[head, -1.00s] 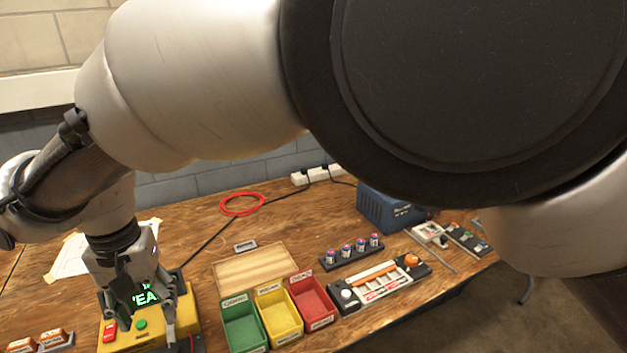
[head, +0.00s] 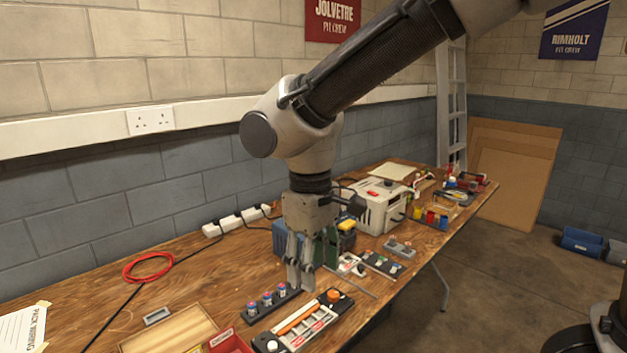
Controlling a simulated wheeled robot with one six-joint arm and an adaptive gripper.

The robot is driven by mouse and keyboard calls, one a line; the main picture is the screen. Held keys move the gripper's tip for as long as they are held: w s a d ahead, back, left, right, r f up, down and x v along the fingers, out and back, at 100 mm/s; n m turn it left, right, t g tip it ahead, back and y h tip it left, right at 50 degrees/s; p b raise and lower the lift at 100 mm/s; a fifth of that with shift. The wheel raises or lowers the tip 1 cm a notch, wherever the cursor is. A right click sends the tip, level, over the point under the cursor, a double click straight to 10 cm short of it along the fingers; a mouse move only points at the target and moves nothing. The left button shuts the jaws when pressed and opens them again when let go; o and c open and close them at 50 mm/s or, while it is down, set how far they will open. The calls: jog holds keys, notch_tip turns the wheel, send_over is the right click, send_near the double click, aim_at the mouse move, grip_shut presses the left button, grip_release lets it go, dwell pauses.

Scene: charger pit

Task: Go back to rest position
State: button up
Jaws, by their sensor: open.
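My gripper (head: 303,288) hangs over the wooden bench (head: 215,264), pointing down, its fingers apart and nothing visible between them. In the picture it is beside a black rack of small blue-and-red cylinders (head: 267,301) and just above a long tray with an orange bar and orange knob (head: 305,322). The height of the fingertips above the bench is hard to tell. My arm reaches in from the top right and hides part of the wall and bench behind it.
A blue box (head: 280,238) stands partly behind my gripper. A white machine (head: 380,208) is further along the bench. A red cable coil (head: 148,266), a white power strip (head: 238,219) and a red bin (head: 229,343) lie to the left.

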jog(key=s+d+r+m+t, duration=0.1)
jog(key=d+r+m, duration=0.1)
jog(key=d, duration=1)
jog(key=s+d+r+m+t, duration=0.2)
jog(key=d+m, duration=0.3)
jog(key=d, duration=0.7)
jog(key=s+d+r+m+t, duration=0.1)
jog(key=d+r+m, duration=0.2)
jog(key=d, duration=0.9)
jog(key=shift+s+d+r+m+y, duration=0.2)
jog(key=shift+s+m+y, duration=0.1)
jog(key=shift+s, duration=0.1)
jog(key=shift+s+d+t, duration=0.15)
jog(key=shift+d+t, duration=0.15)
jog(key=shift+d, duration=0.2)
jog(key=shift+c, duration=0.3)
